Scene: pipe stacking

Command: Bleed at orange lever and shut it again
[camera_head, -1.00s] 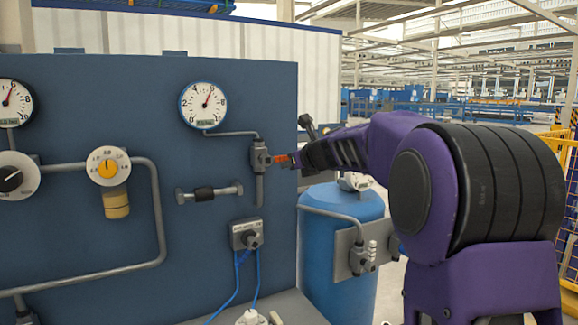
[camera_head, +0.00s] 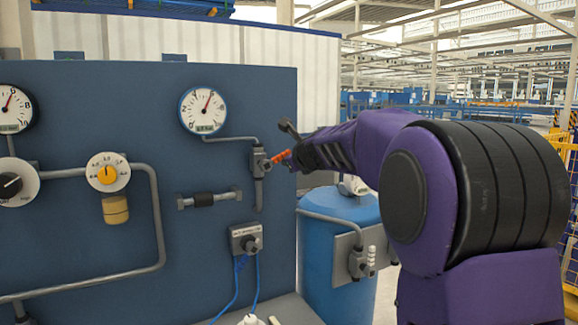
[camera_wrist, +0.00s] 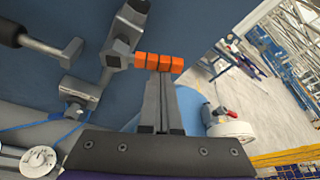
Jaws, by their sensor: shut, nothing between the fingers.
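The orange lever (camera_head: 280,157) sits on a grey valve (camera_head: 259,163) on the right part of the blue panel. In the head view it points right and slightly up from the valve. In the wrist view the orange lever (camera_wrist: 158,63) lies across the tips of my gripper (camera_wrist: 160,80), sticking out right from the grey valve body (camera_wrist: 117,55). My fingers are shut together with nothing between them. Their tips are at the lever's near side, touching or almost touching it. In the head view my fingers are mostly hidden behind the lever and my dark wrist.
A gauge (camera_head: 203,110) above the valve has its needle just right of upright. A blue tank (camera_head: 340,235) stands right of the panel. A black-sleeved pipe piece (camera_head: 209,199) and a socket with blue cables (camera_head: 246,239) are below left. A red-handled valve (camera_wrist: 226,112) shows in the wrist view.

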